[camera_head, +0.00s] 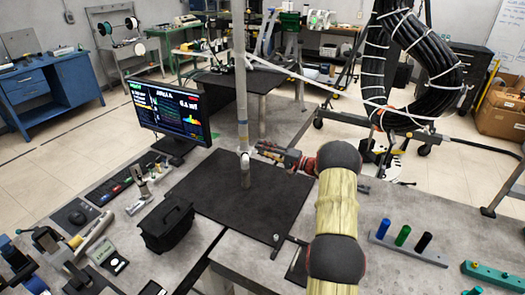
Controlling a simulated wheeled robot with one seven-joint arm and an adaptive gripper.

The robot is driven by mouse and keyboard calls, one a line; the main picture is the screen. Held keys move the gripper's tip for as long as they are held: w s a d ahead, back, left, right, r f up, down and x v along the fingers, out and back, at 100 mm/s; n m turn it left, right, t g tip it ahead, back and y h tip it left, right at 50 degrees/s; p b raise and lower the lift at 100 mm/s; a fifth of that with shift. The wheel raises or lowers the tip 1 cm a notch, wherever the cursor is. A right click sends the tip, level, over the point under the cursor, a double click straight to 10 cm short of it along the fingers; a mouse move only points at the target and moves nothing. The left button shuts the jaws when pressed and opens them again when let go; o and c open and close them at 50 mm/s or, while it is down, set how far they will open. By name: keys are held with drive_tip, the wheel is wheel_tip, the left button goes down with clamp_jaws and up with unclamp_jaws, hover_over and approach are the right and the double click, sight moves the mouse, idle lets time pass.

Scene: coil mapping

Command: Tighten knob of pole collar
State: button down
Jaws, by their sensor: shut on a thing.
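A tall pale pole (240,75) stands upright on the black mat (205,195). A small light collar (245,158) sits low on the pole, and its knob is too small to make out clearly. My gripper (258,149) reaches in from the right at collar height. Its fingertips are at the right side of the collar, shut on what appears to be the knob. The fingers hide most of the knob. My arm comes from the lower right.
A monitor (172,105) stands left of the pole, with a black case (167,226) in front. A thin white rod (320,84) slants from the pole toward the hanging black cable coil (415,50). Coloured cylinders (403,235) stand on the right.

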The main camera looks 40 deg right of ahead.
drive_tip(key=m+g+h+p, duration=0.1)
drive_tip(key=m+g+p, duration=0.1)
drive_tip(key=m, duration=0.1)
drive_tip(key=shift+r, duration=0.1)
drive_tip(key=shift+m+g+p, duration=0.4)
drive_tip(key=shift+m+p, duration=0.3)
drive_tip(key=shift+m, duration=0.1)
idle(0.4)
drive_tip(key=c, duration=1.5)
unclamp_jaws()
drive_tip(key=shift+c, duration=0.2)
drive_tip(key=shift+o, duration=0.3)
drive_tip(key=v, duration=1.2)
